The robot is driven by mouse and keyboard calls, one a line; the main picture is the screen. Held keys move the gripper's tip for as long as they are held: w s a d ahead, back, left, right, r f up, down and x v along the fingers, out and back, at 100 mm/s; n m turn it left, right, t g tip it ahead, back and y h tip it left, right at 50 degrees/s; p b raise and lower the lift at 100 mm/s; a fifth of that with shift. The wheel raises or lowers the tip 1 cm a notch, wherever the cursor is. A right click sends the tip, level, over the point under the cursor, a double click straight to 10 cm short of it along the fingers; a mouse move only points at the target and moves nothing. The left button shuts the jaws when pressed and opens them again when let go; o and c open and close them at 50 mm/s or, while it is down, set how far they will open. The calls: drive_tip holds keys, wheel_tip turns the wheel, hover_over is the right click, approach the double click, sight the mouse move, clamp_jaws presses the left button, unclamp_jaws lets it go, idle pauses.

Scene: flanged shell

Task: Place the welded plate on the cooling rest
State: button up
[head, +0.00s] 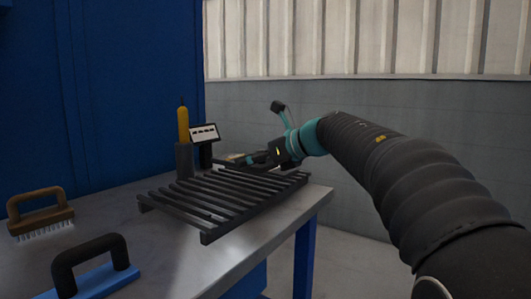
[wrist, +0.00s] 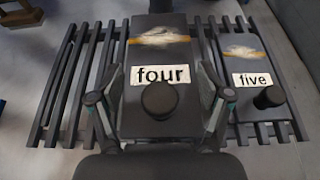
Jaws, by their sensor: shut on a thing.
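The cooling rest (head: 222,200) is a dark slatted rack on the metal table; its slats fill the wrist view (wrist: 62,85). My gripper (head: 272,156) is over the rest's far right part. In the wrist view my gripper (wrist: 160,98) is shut on a dark plate labelled "four" (wrist: 160,70), with a brownish weld mark and a round black knob. This plate lies flat over the slats; whether it touches them I cannot tell. A second plate, labelled "five" (wrist: 250,62), with a similar mark and knob, lies on the slats to its right.
A wooden-handled brush (head: 40,212) and a blue block with a black handle (head: 95,268) are at the table's left. A yellow-topped tool in a dark holder (head: 184,145) and a small sign (head: 204,133) stand behind the rest.

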sight(249, 186)
drive_tip(key=shift+x, duration=1.3)
drive_tip(key=shift+w+d+f+b, duration=0.1)
drive_tip(key=shift+f+b, duration=0.45)
drive_tip(key=shift+f, duration=1.45)
drive_tip(key=shift+f, duration=0.15)
drive_tip(key=o, duration=1.8)
drive_tip(key=shift+f, duration=0.15)
drive_tip(key=shift+c, duration=0.2)
drive_tip(key=shift+d+r, duration=0.2)
drive_tip(key=v, duration=1.1)
drive_tip(key=shift+s+d, duration=0.2)
drive_tip(key=shift+s, duration=0.1)
